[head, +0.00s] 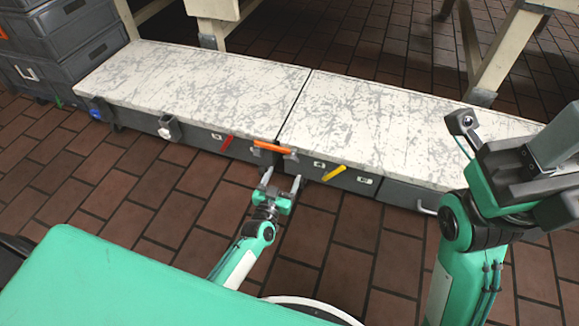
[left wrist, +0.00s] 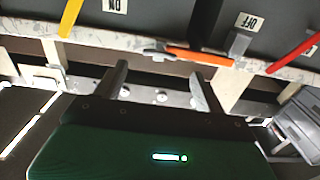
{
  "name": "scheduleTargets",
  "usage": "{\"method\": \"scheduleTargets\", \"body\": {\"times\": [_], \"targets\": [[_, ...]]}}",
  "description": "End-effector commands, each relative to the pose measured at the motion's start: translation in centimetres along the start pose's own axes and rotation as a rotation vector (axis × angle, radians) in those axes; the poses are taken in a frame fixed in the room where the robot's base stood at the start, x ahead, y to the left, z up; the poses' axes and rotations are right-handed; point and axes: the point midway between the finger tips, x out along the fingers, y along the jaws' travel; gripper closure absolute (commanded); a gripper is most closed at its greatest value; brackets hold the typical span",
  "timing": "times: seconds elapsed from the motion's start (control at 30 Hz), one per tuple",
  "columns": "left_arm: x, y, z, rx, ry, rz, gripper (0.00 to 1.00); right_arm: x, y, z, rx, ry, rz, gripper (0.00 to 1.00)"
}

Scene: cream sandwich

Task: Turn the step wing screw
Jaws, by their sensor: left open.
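An orange bar-shaped handle (head: 273,148), which looks like the step wing screw, lies across the seam on the front face of the low step (head: 180,85). It also shows in the left wrist view (left wrist: 200,54), above the fingers. My left gripper (head: 281,180) is open and empty, just in front of and below the orange handle, with a gap between. In the left wrist view its two fingers (left wrist: 161,85) stand apart with nothing between them. My right arm shows at the right of the head view, but its fingers cannot be made out.
A red lever (head: 227,142) and a yellow lever (head: 335,172) flank the orange handle on the step front. A metal latch (head: 169,127) sticks out farther left. Grey crates (head: 60,45) stand at the left end. Brick floor (head: 185,190) in front is clear.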

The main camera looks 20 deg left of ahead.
Motion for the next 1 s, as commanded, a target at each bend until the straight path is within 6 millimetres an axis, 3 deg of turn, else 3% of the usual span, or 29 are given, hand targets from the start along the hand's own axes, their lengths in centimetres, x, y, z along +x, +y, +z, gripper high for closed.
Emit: {"method": "scheduleTargets", "body": {"times": [0.1, 0.3, 0.5, 0.77, 1.0], "targets": [[2.5, 0.1, 0.3, -0.003, 0.004, -0.001, 0.28, -0.1, -0.1, -0.2, 0.003, 0.022, 0.002, 0.64], [5.3, 0.0, 0.2, -0.002, 0.002, -0.001, 0.28, 0.4, 0.1, -0.3, 0.003, 0.042, 0.011, 0.64], [6.5, 0.0, 0.0, -0.002, 0.001, 0.0, 0.28, 0.7, 0.2, -0.4, 0.002, 0.049, 0.014, 0.64], [6.5, 0.0, -0.1, -0.001, 0.001, 0.0, 0.28, 0.8, 0.3, -0.4, 0.002, 0.05, 0.014, 0.64], [6.5, 0.0, -0.1, -0.001, 0.001, 0.0, 0.71, 0.8, 0.3, -0.4, 0.002, 0.05, 0.014, 0.64]]}}
